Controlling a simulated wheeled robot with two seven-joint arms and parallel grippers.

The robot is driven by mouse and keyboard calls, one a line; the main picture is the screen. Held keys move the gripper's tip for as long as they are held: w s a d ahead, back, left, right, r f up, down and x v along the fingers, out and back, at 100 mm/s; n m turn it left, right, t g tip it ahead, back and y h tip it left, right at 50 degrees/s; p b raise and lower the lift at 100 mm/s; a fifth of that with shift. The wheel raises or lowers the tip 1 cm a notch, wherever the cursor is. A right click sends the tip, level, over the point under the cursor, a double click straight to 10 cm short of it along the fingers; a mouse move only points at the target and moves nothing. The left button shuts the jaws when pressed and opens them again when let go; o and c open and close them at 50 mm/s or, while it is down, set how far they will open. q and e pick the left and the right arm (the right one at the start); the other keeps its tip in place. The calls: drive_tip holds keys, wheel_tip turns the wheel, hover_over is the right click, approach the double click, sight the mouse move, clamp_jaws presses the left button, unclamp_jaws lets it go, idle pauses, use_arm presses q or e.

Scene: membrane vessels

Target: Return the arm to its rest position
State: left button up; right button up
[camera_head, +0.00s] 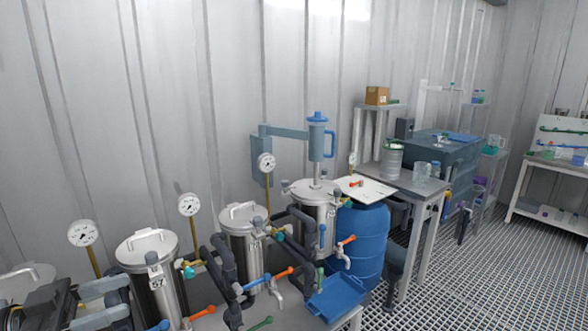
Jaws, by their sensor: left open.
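My left gripper (120,300) is at the bottom left of the head view, with its dark body at the picture's edge. Its two grey fingers point right and are apart, with nothing seen held between them. My right gripper is not in view. More lidded steel vessels, a middle one (241,222) and a far one (315,190), stand in the row.
Pressure gauges (189,204) and dark pipes with coloured valve handles (283,272) stick out around the vessels. A blue barrel (360,245) bears a white board (375,190). A grey side table (415,182) stands behind. The grated floor (455,280) at right is mostly clear.

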use_arm(q)
drive_tip(key=w+a+f+n+t+y, duration=0.1)
drive_tip(key=w+f+n+t+y, duration=0.15)
drive_tip(key=f+n+y, duration=0.55)
drive_tip(key=w+a+f+n+t+y, duration=0.1)
drive_tip(key=w+f+t+y, duration=0.2)
drive_tip(key=f, duration=0.9)
drive_tip(key=s+d+f+n+g+y, duration=0.1)
drive_tip(key=s+d+f+g+y, duration=0.15)
drive_tip(key=s+f+g, duration=0.55)
drive_tip(key=s+d+f+g+y, duration=0.2)
drive_tip(key=s+d+f+g, duration=0.15)
drive_tip(key=s+f, duration=0.8)
drive_tip(key=s+f+g, duration=0.1)
drive_tip(key=s+f, duration=0.1)
drive_tip(key=f, duration=1.1)
drive_tip(key=s+f, duration=0.2)
drive_tip(key=f, duration=1.1)
drive_tip(key=s+a+f+g, duration=0.1)
drive_tip(key=s+a+f, duration=0.2)
drive_tip(key=s+f, duration=1.1)
drive_tip(key=shift+s+a, duration=0.35)
drive_tip(key=shift+s, duration=0.3)
